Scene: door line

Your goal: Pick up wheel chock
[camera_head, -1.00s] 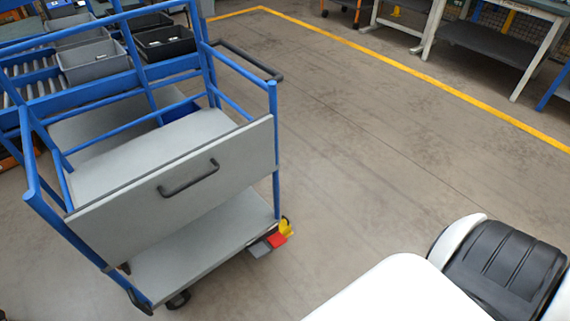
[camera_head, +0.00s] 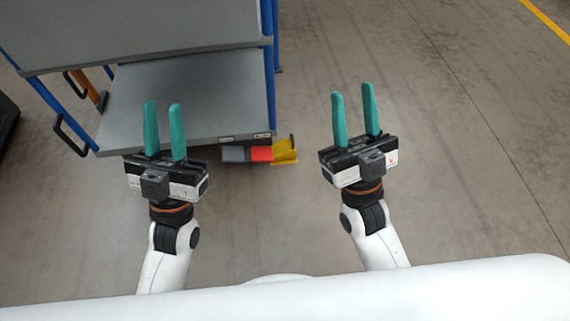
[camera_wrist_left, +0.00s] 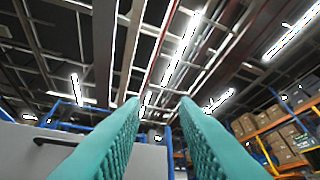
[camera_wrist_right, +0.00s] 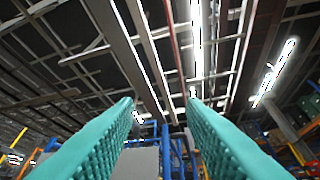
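A yellow angled piece (camera_head: 286,150), which looks like the wheel chock, is low at the trolley's near right corner. A red piece (camera_head: 260,153) and a grey piece (camera_head: 235,154) are in line to its left. The wheel behind them is hidden. My left gripper (camera_head: 163,104) is open and empty, in front of the trolley's lower shelf and left of the chock. My right gripper (camera_head: 353,90) is open and empty, right of the chock over bare floor.
The blue-framed trolley has a grey lower shelf (camera_head: 190,95) and a grey upper panel (camera_head: 140,30). A black handle (camera_head: 72,135) shows at left. The concrete floor (camera_head: 440,150) at right is clear up to a yellow line (camera_head: 548,20).

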